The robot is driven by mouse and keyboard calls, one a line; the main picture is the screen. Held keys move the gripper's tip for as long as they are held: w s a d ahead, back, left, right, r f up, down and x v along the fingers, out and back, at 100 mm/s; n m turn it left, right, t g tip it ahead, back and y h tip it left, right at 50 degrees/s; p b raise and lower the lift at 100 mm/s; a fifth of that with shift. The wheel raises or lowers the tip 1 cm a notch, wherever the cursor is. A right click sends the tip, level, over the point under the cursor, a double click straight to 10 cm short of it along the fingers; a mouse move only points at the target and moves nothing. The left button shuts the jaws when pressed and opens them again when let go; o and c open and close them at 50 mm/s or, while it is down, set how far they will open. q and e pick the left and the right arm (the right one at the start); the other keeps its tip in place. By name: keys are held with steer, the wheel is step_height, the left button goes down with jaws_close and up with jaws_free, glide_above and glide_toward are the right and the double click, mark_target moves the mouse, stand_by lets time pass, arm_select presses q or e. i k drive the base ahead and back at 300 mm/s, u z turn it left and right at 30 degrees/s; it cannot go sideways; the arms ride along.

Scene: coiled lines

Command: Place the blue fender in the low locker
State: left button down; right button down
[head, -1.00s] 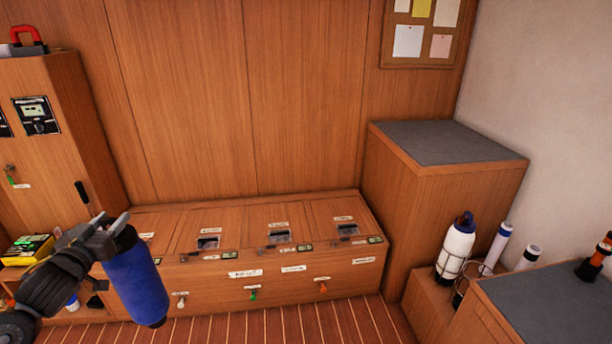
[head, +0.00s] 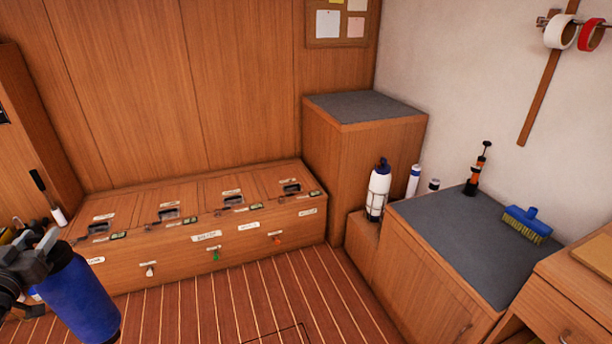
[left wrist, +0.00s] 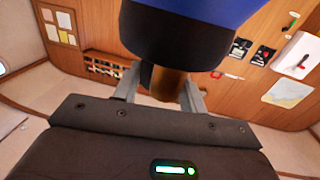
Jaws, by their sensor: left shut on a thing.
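The blue fender (head: 80,298) is a thick blue cylinder at the lower left of the head view. My left gripper (head: 45,243) is shut on its upper end, and the fender hangs tilted below it. In the left wrist view the fender (left wrist: 195,22) shows blue with a dark end, and a brownish stub sits between the fingers of the gripper (left wrist: 160,85). A long low wooden bench locker (head: 185,260) stands against the back wall, with several lids, latches and labels. Its lids look shut. My right gripper is not in view.
A taller grey-topped cabinet (head: 365,107) stands in the corner. A white bottle-like fender (head: 378,195) stands in a rack beside it. A grey-topped counter (head: 450,235) at right carries a blue brush (head: 527,222) and an orange-black pump (head: 477,170). The striped floor (head: 250,310) before the bench is open.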

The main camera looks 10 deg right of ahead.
mark_target(456, 232)
steer(key=z, duration=2.05)
steer(key=i, duration=0.3)
